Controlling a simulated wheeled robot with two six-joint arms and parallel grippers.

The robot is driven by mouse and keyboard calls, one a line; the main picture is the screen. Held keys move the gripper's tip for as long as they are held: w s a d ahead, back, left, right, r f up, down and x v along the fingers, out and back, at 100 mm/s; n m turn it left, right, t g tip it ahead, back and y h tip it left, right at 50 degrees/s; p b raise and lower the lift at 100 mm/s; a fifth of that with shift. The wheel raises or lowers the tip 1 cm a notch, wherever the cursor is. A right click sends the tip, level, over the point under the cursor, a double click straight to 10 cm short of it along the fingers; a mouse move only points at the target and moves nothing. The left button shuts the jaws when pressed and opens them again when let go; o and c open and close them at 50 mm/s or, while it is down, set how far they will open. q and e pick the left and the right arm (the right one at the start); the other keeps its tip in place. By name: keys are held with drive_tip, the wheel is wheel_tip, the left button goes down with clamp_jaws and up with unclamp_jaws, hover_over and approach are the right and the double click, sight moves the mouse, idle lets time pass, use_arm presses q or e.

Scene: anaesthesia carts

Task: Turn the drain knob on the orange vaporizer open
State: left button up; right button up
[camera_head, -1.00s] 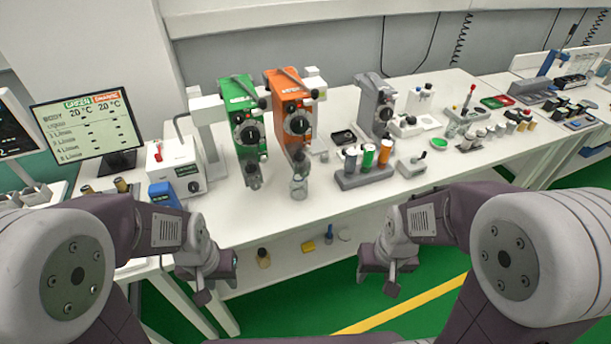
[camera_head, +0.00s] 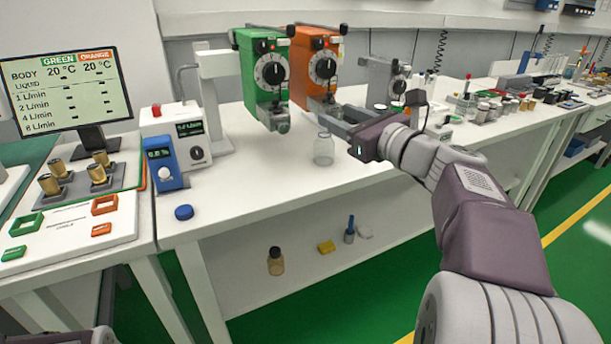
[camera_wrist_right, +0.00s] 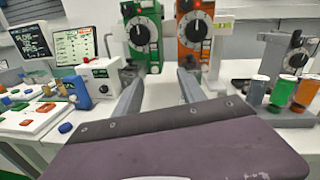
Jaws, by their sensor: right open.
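In the right wrist view the two fingers (camera_wrist_right: 160,82) are spread apart, with the orange vaporizer (camera_wrist_right: 183,52) ahead, behind the right finger. The drain knob cannot be made out clearly; the fingers partly cover the vaporizer's lower end. My left gripper is not in view.
A clear glass bottle (camera_head: 323,150) stands on the bench just below my right fingers. A grey vaporizer (camera_head: 380,82) stands further right. A monitor (camera_head: 66,92) and a white box with a blue meter (camera_head: 163,165) stand to the left. The front bench top is mostly clear.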

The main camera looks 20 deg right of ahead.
drive_tip(key=m+h+b, duration=0.1)
drive_tip(key=h+b, duration=0.1)
approach(339, 119)
drive_tip(key=w, duration=0.5)
drive_tip(key=w+b, duration=0.1)
drive_tip(key=w, duration=0.2)
drive_tip(key=shift+w+a+f, duration=0.2)
drive_tip(key=shift+a, duration=0.15)
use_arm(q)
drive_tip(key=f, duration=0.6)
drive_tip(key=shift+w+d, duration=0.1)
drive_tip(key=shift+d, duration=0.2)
use_arm(e)
clamp_jaws()
